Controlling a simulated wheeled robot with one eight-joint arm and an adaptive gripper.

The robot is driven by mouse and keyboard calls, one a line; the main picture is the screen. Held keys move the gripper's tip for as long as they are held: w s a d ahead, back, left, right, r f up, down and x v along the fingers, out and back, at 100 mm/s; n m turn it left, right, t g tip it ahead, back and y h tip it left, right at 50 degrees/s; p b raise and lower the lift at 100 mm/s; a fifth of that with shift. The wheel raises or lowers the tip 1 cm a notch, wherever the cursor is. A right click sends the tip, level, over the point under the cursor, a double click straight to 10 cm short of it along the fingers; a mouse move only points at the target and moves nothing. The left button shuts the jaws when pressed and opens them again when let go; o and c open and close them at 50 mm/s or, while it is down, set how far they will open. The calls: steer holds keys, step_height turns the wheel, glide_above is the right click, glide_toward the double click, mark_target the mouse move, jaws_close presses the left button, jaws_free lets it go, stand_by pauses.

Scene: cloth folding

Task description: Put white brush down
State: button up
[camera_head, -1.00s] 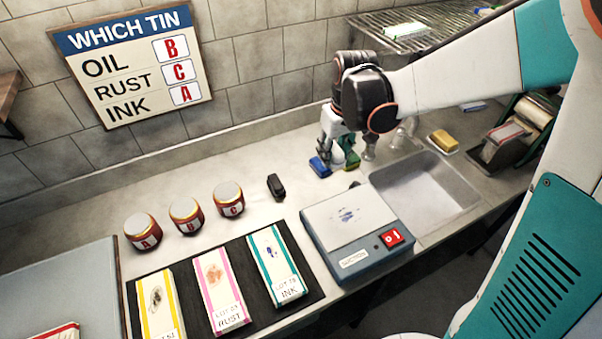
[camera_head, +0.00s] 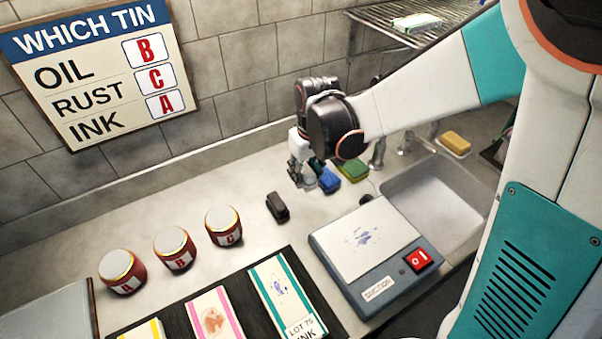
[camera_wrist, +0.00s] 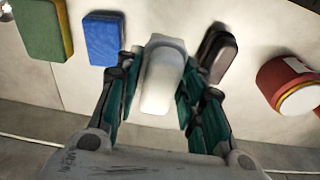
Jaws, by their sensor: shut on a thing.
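The white brush (camera_wrist: 162,80) is between the fingers of my gripper (camera_wrist: 158,105) in the wrist view. My gripper is shut on it. In the head view my gripper (camera_head: 303,178) is low over the counter, between the dark brush (camera_head: 278,207) and the blue brush (camera_head: 328,180). The white brush cannot be clearly made out there. The wrist view shows the blue brush (camera_wrist: 102,40) to the left and the dark brush (camera_wrist: 216,50) to the right. I cannot tell whether the white brush touches the counter.
A green and yellow sponge (camera_head: 353,170) lies beyond the blue brush. Several lidded tins (camera_head: 175,249) stand to the left. The suction box (camera_head: 340,275) with a stained white cloth is in front, and the sink (camera_head: 435,200) is to the right.

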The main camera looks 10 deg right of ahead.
mark_target(304, 198)
steer(key=shift+f+b, duration=1.05)
steer(key=shift+f, duration=2.6)
steer(key=shift+f, duration=0.2)
steer(key=o, duration=1.2)
steer(key=shift+r, duration=0.1)
steer(key=shift+r, duration=0.1)
